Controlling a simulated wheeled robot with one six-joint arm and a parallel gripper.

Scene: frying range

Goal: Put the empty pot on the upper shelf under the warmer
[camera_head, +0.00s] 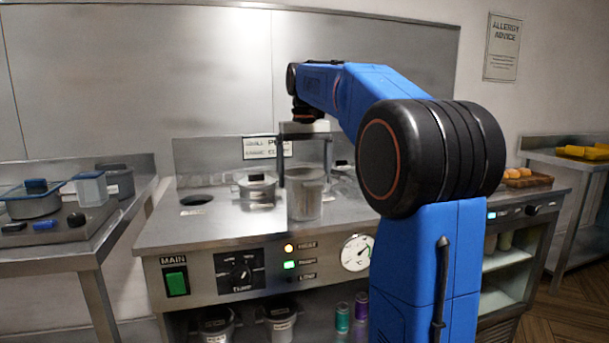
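A grey metal pot (305,201) is upright at the middle of the steel range top, near its front edge. My gripper (304,178) points down over it, with one finger on each side of its rim. I cannot tell whether the fingers touch the pot, or whether it stands on the top or hangs just above it. Its inside is not clearly seen. At the right, a unit with a small lit display has an open front with an upper shelf (503,261) and a lower one; my arm hides its left part.
A left table (60,255) carries pans. A tray of orange food (524,178) sits at right.

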